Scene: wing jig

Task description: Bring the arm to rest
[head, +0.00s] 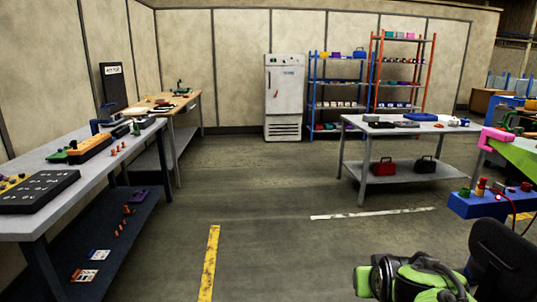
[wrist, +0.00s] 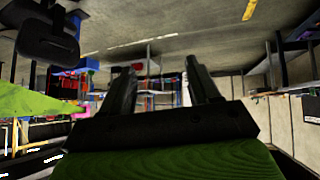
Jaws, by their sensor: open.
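My gripper (wrist: 162,72) shows in the wrist view with its two dark fingers apart. Nothing is between the fingers, and they point out into the room, touching nothing that I can see. The wrist view is turned over, with the floor at the top. In the head view my green and black arm (head: 415,278) is folded low at the bottom right, over the floor. The fingers cannot be made out in the head view.
A workbench (head: 90,143) with parts runs along the left. A grey table (head: 430,168) with a lower shelf stands at mid right. A blue block (head: 490,205) and green surface (head: 518,155) lie close beyond my arm. The middle floor is clear.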

